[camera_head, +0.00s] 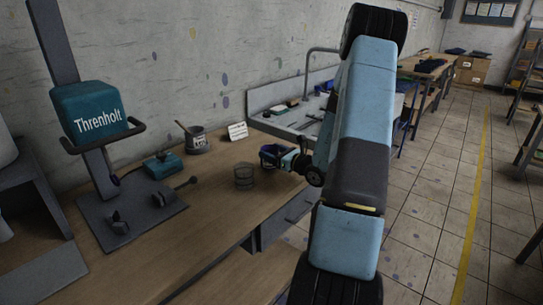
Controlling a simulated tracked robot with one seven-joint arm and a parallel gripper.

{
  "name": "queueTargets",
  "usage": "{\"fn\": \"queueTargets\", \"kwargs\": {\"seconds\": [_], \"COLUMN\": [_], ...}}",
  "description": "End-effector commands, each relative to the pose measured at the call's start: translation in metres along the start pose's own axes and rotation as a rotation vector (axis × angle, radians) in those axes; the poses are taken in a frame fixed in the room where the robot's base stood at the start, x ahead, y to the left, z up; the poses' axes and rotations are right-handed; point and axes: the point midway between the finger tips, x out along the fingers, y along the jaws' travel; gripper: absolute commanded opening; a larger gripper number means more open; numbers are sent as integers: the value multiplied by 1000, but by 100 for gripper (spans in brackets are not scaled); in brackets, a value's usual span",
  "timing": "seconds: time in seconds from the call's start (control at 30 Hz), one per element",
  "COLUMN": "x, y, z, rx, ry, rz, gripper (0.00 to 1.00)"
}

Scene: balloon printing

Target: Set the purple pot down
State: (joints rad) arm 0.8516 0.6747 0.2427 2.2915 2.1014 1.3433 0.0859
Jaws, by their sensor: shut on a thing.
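The purple pot (268,156) is small and dark, with a bluish-purple tone. It is at the far right part of the wooden bench (228,212), near the edge. My gripper (281,157) comes in from the right and is shut on the pot, covering part of it. I cannot tell whether the pot touches the bench top or hangs just above it.
A teal press marked Threnholt (94,113) stands left. The front bench top is clear.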

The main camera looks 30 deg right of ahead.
Motion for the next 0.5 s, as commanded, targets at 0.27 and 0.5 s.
{"fn": "queueTargets", "kwargs": {"seconds": [0.27, 0.5], "x": [-3, -3], "y": [-3, -3], "z": [-12, -13], "rx": [-1, 0], "ry": [-1, 0], "rz": [-7, -7], "gripper": [38, 78]}}
